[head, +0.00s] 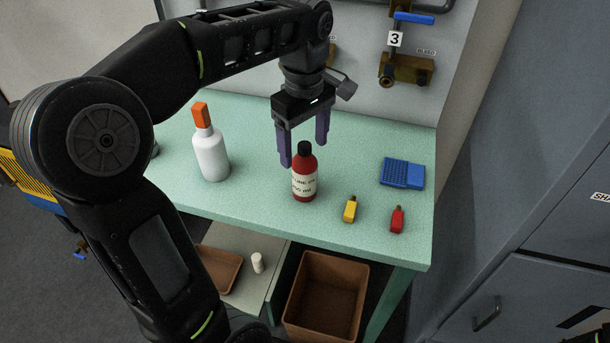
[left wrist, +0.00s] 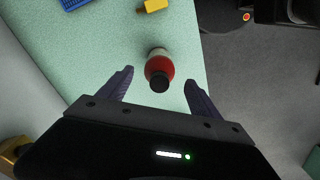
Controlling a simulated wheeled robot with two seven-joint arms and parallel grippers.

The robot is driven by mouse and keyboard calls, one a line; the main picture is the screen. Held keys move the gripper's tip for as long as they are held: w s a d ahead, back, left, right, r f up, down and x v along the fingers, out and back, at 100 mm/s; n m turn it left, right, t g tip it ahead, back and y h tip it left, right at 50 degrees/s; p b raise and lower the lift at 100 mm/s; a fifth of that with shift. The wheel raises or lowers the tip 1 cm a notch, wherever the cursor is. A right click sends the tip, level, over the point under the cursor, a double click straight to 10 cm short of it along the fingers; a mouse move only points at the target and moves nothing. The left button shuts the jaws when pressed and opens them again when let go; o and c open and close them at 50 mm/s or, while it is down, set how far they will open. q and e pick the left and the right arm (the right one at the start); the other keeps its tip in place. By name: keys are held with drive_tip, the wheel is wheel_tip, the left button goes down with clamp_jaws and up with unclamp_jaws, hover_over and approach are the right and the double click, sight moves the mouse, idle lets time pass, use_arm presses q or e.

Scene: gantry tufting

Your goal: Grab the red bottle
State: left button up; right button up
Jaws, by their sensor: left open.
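The red bottle (head: 304,184) with a black cap and a pale label stands upright on the green table (head: 390,235). My left gripper (head: 304,157) is open, fingers pointing down, just above and behind the bottle. In the left wrist view, the bottle (left wrist: 159,67) shows from above, between and beyond the two open fingertips (left wrist: 158,78). The fingers do not appear closed on it.
A white bottle with an orange cap (head: 211,155) stands left of the red bottle. A brown bin (head: 326,290) sits below the table's front edge.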

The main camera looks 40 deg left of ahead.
sight(305, 166)
use_arm(q)
drive_tip(key=shift+f, duration=0.6)
wheel_tip(305, 166, down, 5)
drive_tip(key=shift+d+f, duration=0.1)
drive_tip(key=shift+c, duration=0.2)
idle(0.4)
clamp_jaws()
idle(0.6)
